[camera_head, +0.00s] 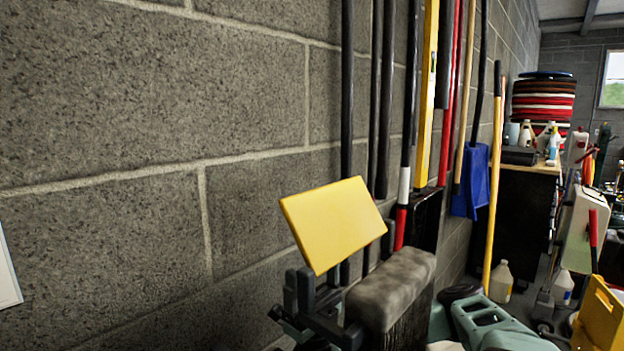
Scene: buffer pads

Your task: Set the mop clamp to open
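A flat yellow plate (334,224) stands tilted in the middle of the view. A dark grey bracket-like mechanism (318,305) sits just below it, with short bars and a knob at its left. The two look joined, and they may be the mop clamp, but I cannot tell for sure. I cannot tell whether the clamp is open or closed. The lower part of the mechanism is cut off by the bottom edge. I make out no gripper of mine in this view.
A grey block with a rounded fuzzy top (392,288) stands close to the right of the mechanism. Long handles (428,95) lean on the block wall (150,110) behind. A blue dustpan-like scoop (470,181), a teal machine (495,325) and a white jug (501,282) crowd the right.

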